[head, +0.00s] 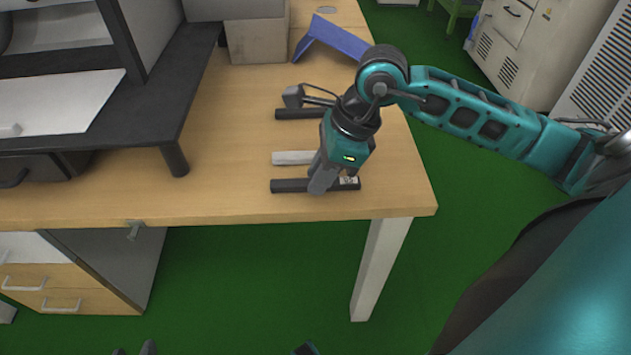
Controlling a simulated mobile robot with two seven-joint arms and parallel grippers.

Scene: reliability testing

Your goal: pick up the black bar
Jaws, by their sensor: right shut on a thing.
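A black bar (290,186) lies along the front part of the wooden table, with a small pale label near its right end. My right gripper (320,188) reaches down over its middle and is shut on it. The bar looks level and at or very near the tabletop; I cannot tell whether it is lifted. A grey bar (291,158) lies just behind it. Another black bar (299,113) lies farther back, partly hidden by my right wrist. Two small dark tips at the bottom edge may be my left gripper (134,350); their state is unclear.
The wooden table (230,195) is clear left of the bars. A dark raised shelf (150,120) stands at left. A cardboard box (257,40) and a blue angled piece (333,38) are at the back. Pale cabinets (520,45) stand beyond the green floor.

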